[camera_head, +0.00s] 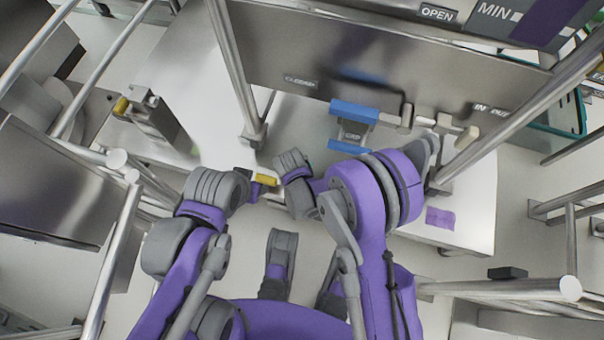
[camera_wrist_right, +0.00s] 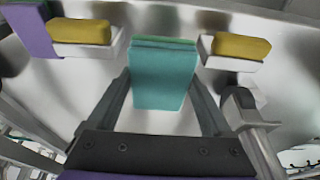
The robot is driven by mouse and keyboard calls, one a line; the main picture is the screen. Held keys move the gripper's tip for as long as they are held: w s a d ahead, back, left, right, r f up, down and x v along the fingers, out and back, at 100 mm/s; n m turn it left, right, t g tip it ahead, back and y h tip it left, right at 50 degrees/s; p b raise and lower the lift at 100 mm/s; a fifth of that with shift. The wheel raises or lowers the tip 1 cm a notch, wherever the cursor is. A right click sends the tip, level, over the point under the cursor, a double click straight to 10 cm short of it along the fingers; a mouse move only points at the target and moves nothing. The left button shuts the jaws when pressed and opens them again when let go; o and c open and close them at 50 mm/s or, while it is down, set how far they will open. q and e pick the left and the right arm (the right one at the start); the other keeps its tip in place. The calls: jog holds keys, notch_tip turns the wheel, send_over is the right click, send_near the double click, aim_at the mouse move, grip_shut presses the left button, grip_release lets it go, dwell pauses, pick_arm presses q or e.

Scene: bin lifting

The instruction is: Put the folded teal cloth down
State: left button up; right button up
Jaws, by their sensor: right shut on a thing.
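The folded teal cloth (camera_wrist_right: 163,78) shows in the right wrist view between the two grey fingers of my right gripper (camera_wrist_right: 163,95), which is shut on it. The cloth hangs in front of a pale surface; I cannot tell whether it touches it. In the head view I cannot make out the cloth, and my right arm covers much of the middle. My left gripper (camera_head: 258,187) is near the middle of the head view, beside a small yellow piece. Its fingers are not clear.
Two yellow blocks (camera_wrist_right: 79,31) (camera_wrist_right: 241,46) on white mounts flank the cloth. In the head view, a blue-handled fixture (camera_head: 353,111) stands on the pale worktop (camera_head: 470,190), which also bears a purple patch (camera_head: 440,218). Metal posts (camera_head: 235,75) rise around it. A teal basket (camera_head: 560,130) is at right.

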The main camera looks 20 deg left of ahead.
notch_tip(320, 180, down, 5)
jog(key=shift+s+r+b, duration=0.1)
jog(key=shift+s+b, duration=0.05)
jog(key=shift+b, duration=0.6)
jog(key=shift+f+b, duration=0.6)
jog(key=shift+f, duration=1.7)
jog(key=o, duration=1.1)
jog(key=shift+f, duration=0.15)
jog(key=shift+r, duration=0.4)
jog(key=p+v, duration=0.3)
jog(key=v, duration=0.8)
jog(key=shift+s+r, duration=0.2)
jog(key=shift+r, duration=0.1)
